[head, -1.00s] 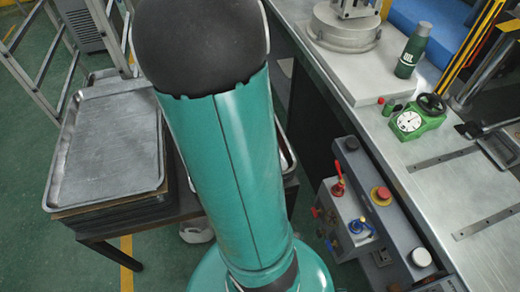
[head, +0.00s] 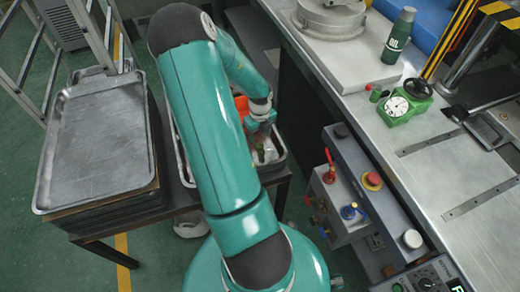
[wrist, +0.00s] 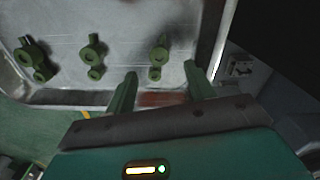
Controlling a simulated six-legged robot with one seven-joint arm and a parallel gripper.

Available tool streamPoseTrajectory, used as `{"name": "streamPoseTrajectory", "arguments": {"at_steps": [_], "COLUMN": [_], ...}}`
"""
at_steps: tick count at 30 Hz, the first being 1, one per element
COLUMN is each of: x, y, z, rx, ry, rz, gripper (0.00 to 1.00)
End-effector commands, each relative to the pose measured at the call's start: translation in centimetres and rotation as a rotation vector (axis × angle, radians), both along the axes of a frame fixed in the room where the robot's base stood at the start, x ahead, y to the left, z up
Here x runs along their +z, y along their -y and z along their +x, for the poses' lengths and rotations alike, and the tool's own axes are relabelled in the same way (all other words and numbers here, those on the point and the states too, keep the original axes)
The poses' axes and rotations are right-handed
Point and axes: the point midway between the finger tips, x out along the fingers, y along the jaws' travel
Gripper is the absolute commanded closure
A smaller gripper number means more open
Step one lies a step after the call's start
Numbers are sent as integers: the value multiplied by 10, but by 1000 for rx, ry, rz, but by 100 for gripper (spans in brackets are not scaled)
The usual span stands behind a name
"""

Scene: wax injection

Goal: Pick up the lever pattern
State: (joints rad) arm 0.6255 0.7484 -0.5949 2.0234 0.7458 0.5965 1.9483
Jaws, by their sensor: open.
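Three green lever patterns lie spaced in a row on a metal tray (wrist: 125,58) in the wrist view: a left one (wrist: 33,58), a middle one (wrist: 94,55) and a right one (wrist: 158,57). Each has a ring-shaped hub and a smaller end. My gripper (wrist: 161,72) is open and empty, its two green fingers pointing toward the tray. The right pattern shows between and just beyond the fingertips; I cannot tell the height gap. In the head view, a green piece (head: 260,152) shows in the tray, and my arm hides much of the tray.
A stack of empty metal trays (head: 98,135) stands at the left. A steel workbench (head: 440,165) on the right carries a green dial gauge (head: 397,106) and a dark green bottle (head: 398,36). A control box (head: 340,200) with levers juts out beside my arm.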

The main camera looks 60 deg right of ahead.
Motion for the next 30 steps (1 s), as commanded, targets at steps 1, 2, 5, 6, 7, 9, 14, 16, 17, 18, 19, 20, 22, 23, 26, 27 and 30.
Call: {"name": "streamPoseTrajectory", "arguments": {"at_steps": [1, 2, 5, 6, 7, 9, 14, 16, 17, 18, 19, 20, 22, 23, 26, 27, 30], "x": [-5, -6, -13, -18, -22, -33, -55, -59, -59, -60, -59, -59, -59, -59, -59, -59, -59], "y": [0, 0, 0, 0, 0, -1, 0, 0, 0, 0, 0, 0, 0, 0, 0, 0, 0], "z": [-1, -1, 0, 0, -1, 0, 0, 0, 1, 1, 1, 1, 1, 1, 1, 1, 1], "rx": [-1, 0, 1, 0, -1, -1, 0, 0, 0, 1, 1, 1, 1, 1, 1, 1, 2], "ry": [-1, -1, 0, 0, -2, -1, 0, 0, 0, 1, 1, 1, 1, 1, 1, 0, 0], "rz": [0, 0, 1, 1, 1, 3, 1, 0, 0, -1, -1, -1, -1, -1, -1, 0, 0], "gripper": [46, 46, 46, 46, 46, 46, 46, 46, 46, 46, 46, 46, 46, 48, 68, 76, 94]}}
